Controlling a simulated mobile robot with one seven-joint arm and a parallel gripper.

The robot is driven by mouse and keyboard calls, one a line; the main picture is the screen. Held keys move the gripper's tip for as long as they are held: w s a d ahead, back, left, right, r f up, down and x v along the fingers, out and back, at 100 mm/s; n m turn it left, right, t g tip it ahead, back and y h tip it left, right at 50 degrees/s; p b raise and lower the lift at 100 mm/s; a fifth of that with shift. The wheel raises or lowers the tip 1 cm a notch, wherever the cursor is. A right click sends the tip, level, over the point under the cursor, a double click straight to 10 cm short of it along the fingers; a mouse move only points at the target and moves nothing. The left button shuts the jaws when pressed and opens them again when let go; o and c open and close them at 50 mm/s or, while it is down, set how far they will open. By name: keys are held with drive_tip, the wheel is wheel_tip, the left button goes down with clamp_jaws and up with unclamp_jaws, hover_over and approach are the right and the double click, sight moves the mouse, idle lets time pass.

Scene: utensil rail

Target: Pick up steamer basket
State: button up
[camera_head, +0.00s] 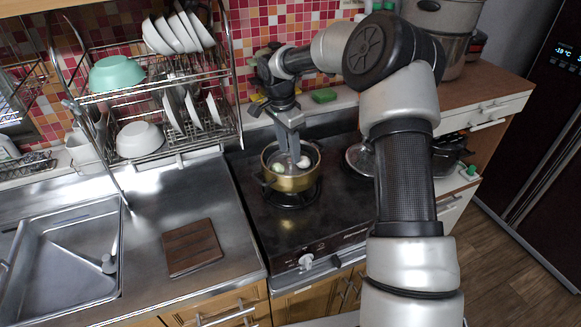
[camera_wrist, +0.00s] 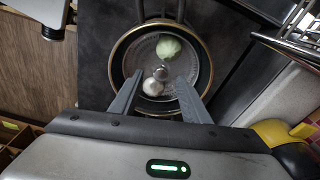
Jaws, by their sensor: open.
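The steamer basket (camera_wrist: 187,66) appears as a grey metal disc inside a gold-rimmed pot (camera_head: 291,183) on the stove; its outline is partly hidden. In the wrist view a small round knob shows near its middle. A pale green vegetable (camera_wrist: 168,47) and a whitish bulb (camera_wrist: 153,87) lie in it. My gripper (camera_head: 290,158) points down over the pot. It also shows in the wrist view (camera_wrist: 157,85), its two fingers apart on either side of the bulb, with nothing held. I cannot tell how deep the fingertips are.
A dish rack (camera_head: 150,90) with bowls and plates stands left of the stove. A brown board (camera_head: 192,247) lies on the steel counter beside the sink (camera_head: 65,262). A glass lid (camera_head: 360,158) is right of the pot. The front of the stovetop is clear.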

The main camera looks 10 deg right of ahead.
sight(290, 160)
drive_tip(key=f, duration=0.3)
drive_tip(key=shift+w+d+f, duration=0.1)
drive_tip(key=shift+w+d, duration=0.05)
drive_tip(key=shift+d, duration=0.05)
drive_tip(key=shift+c, duration=0.4)
clamp_jaws()
